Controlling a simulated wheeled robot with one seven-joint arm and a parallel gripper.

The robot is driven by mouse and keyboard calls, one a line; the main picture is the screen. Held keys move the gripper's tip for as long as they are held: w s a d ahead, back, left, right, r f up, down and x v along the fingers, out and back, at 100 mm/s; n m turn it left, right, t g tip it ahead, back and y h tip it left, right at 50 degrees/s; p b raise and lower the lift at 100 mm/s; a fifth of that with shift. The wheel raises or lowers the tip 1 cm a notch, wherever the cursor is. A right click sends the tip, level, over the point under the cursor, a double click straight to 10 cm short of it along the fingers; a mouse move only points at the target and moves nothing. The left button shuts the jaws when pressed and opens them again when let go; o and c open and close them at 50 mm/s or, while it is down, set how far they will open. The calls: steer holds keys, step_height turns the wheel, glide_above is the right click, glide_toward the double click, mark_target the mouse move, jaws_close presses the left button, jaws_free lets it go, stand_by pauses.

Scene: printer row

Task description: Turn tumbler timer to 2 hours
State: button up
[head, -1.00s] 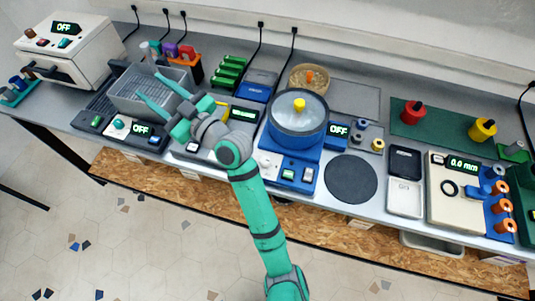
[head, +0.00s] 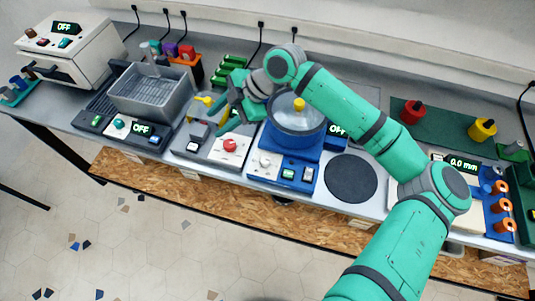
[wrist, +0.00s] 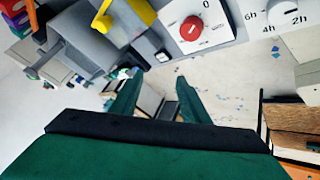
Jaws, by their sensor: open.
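The tumbler (head: 286,146) is a blue machine with a round drum and a yellow knob on top. Its display (head: 338,130) reads OFF. Its timer dial (head: 265,161) is a pale knob on a white plate at the front left. In the wrist view the timer dial (wrist: 286,6) is cut off at the top right, with marks 2h, 4h and 6h showing; its pointer setting cannot be read. My gripper (head: 232,116) is open and empty, above the grey machine left of the tumbler, apart from the dial. Its fingers also show in the wrist view (wrist: 157,98).
The grey machine (head: 205,150) has a red knob (head: 230,145) and a yellow-topped part (head: 205,99). A grey basket (head: 150,95) stands further left. A dark round pad (head: 351,179) lies right of the tumbler. My arm crosses over the bench's right part.

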mark_target(266, 159)
steer(key=s+d+g+h, duration=0.1)
steer(key=s+d+h, duration=0.1)
steer(key=d, duration=0.6)
steer(key=s+d+g+h, duration=0.1)
steer(key=s+d+h, duration=0.1)
steer(key=d, duration=0.7)
steer(key=x, duration=1)
steer(key=shift+a+f, duration=0.25)
steer(key=shift+f, duration=0.1)
steer(key=c, duration=1)
